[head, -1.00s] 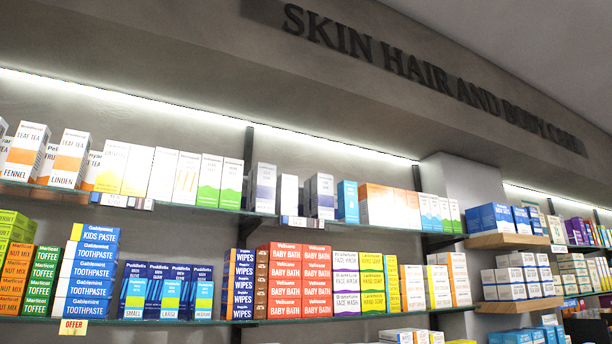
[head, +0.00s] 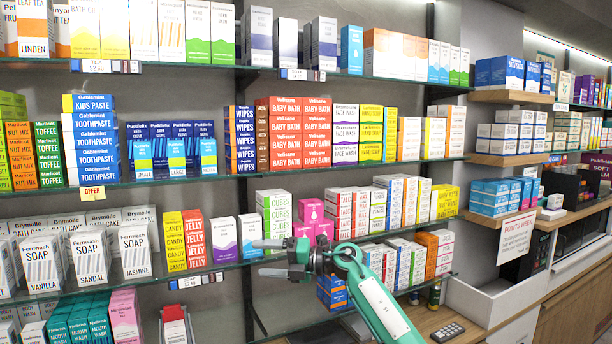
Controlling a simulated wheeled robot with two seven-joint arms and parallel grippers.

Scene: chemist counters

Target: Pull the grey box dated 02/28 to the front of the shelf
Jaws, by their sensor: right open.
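On the top shelf, pale boxes with grey-violet lower parts stand near the middle: a left one (head: 259,42), a middle one (head: 287,43) and a right one (head: 324,44). The middle one looks set farther back. Any dates are too small to read, so I cannot tell which is dated 02/28. My right gripper (head: 268,258) is open and empty, its fingers pointing left, in front of a lower shelf and well below these boxes. My left gripper is not in view.
A price tag (head: 302,74) sits on the top shelf edge below the grey-violet boxes. A blue box (head: 351,50) stands to their right, green-and-white boxes (head: 222,34) to their left. A counter with a keypad (head: 447,332) lies lower right.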

